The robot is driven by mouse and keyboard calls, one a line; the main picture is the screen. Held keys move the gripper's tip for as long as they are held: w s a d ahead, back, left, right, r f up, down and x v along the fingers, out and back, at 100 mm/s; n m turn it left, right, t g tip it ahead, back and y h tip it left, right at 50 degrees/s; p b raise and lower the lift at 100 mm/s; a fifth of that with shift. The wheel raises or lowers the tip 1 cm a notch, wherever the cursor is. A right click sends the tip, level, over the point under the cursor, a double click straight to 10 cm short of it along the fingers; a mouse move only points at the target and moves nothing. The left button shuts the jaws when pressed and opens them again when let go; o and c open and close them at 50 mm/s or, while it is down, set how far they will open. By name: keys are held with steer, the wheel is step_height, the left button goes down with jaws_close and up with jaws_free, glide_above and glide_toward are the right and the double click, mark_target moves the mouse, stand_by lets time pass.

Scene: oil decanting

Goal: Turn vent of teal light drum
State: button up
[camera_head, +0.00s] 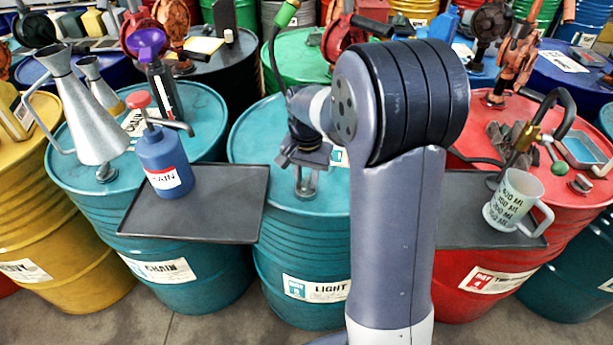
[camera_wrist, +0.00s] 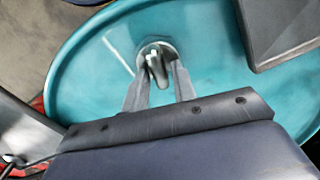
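The teal light drum (camera_head: 300,286), labelled LIGHT, stands in the middle of the head view, partly hidden by my arm. Its teal lid (camera_wrist: 90,80) fills much of the wrist view. The vent (camera_wrist: 157,56) is a small round metal fitting with an upright tab, near the top middle of the wrist view. My gripper (camera_head: 306,183) points down at the lid. In the wrist view my gripper (camera_wrist: 159,72) has its two fingers apart, one on each side of the vent tab. Gaps seem to show between tab and fingers; contact cannot be told for certain.
A dark tray (camera_head: 240,205) with a blue pump bottle (camera_head: 165,160) stands left of the light drum. A dark tray (camera_head: 455,225) with a measuring jug (camera_head: 513,200) is at right, by the red drum (camera_head: 455,270). A metal funnel can (camera_head: 90,110) stands on the left teal drum.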

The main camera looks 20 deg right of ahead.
mark_target(307, 180)
steer(key=shift+o, duration=0.9)
step_height(307, 180, up, 11)
steer(key=shift+f, duration=0.2)
step_height(307, 180, down, 11)
steer(key=shift+r, duration=0.1)
stand_by(0.3)
steer(key=shift+r, duration=0.15)
